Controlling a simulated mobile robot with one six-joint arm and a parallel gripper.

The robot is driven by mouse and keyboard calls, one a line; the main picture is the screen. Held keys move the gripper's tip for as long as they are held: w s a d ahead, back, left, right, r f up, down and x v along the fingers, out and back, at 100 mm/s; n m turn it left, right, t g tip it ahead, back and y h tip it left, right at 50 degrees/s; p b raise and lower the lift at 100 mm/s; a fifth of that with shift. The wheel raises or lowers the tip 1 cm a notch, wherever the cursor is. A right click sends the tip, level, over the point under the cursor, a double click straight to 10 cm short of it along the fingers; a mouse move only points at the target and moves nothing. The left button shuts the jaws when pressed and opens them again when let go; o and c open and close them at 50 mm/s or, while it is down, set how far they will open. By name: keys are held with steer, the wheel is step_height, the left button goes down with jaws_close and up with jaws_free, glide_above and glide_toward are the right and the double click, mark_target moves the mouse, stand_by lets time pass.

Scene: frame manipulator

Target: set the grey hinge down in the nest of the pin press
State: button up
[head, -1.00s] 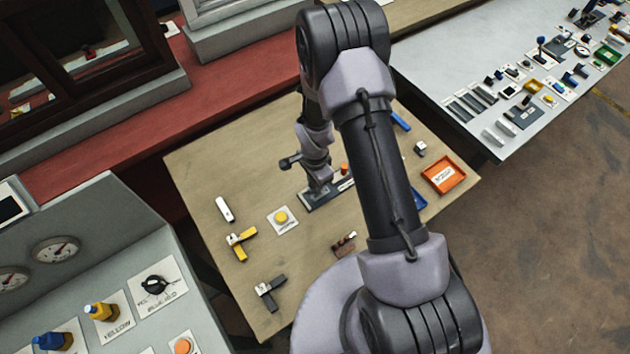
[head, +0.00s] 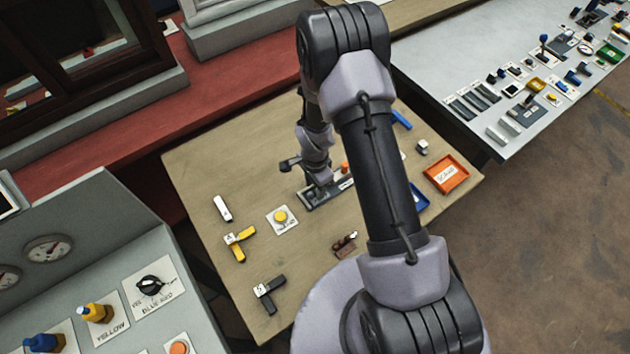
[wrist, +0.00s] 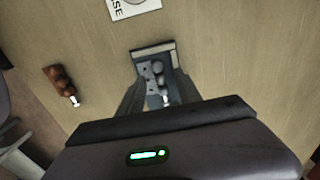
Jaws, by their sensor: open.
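The pin press (head: 312,197) is a dark grey base on the wooden table, partly covered by my arm. My gripper (head: 320,186) is low over its left part, and its fingertips are hard to make out there. In the wrist view my gripper (wrist: 158,90) is open, with a finger on each side of a small grey piece with rounded knobs (wrist: 157,76). This piece looks like the grey hinge, lying on the dark plate of the press (wrist: 150,52). I cannot tell whether it is fully seated in the nest or touches a finger.
A yellow button (head: 281,217) on a white card is left of the press. A yellow hinge (head: 240,243), a black one (head: 269,293), a white block (head: 223,208) and a brown piece (head: 346,244) lie nearby.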

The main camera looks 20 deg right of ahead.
mark_target(315, 190)
step_height(315, 190, up, 17)
steer(key=p, duration=0.3)
steer(key=shift+r, duration=0.15)
